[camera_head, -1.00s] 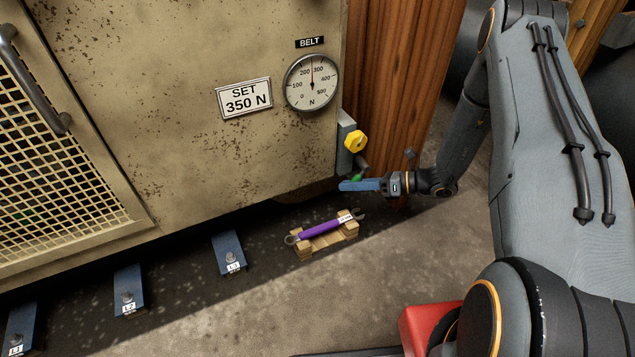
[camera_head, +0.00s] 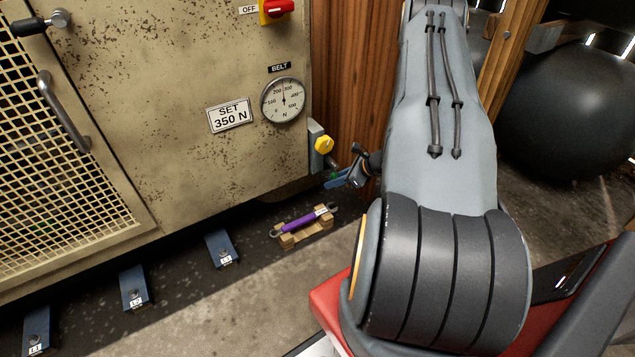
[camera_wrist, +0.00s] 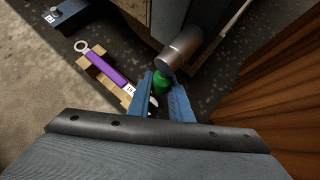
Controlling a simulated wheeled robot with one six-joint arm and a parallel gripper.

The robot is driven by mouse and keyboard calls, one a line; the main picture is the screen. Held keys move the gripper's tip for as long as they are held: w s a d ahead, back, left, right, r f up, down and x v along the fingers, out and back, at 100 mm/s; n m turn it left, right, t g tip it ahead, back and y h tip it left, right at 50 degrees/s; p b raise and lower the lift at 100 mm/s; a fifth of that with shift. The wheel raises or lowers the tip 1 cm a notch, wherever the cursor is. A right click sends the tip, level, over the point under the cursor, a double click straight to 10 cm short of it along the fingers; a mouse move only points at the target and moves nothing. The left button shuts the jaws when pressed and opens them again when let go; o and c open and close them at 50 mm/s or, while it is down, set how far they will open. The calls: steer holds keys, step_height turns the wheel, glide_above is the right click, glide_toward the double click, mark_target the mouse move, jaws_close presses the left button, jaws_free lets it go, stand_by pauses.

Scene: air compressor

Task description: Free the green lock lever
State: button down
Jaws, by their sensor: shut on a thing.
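The green lock lever (camera_wrist: 161,84) shows in the wrist view as a short green grip below a grey metal cylinder (camera_wrist: 181,50). My gripper (camera_wrist: 163,82) has its two blue fingers on either side of the green grip and is shut on it. In the head view my gripper (camera_head: 333,179) is at the machine's lower right corner, under the yellow knob (camera_head: 323,145). Only a trace of green shows there. The fingers and wrist hide most of the lever.
A purple-handled wrench (camera_head: 298,221) lies on a wooden rest (camera_head: 303,236) on the floor, close to my gripper. The belt gauge (camera_head: 283,100) is above, beside a "SET 350 N" plate (camera_head: 230,115).

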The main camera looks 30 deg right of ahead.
steer(key=shift+d, duration=0.2)
stand_by(0.3)
steer(key=c, duration=1.6)
jaws_free()
steer(key=shift+a, duration=0.1)
steer(key=shift+s+r, duration=0.1)
steer(key=p+v, duration=0.2)
steer(key=v, duration=0.5)
steer(key=shift+s+r+p, duration=0.2)
steer(key=shift+p, duration=0.15)
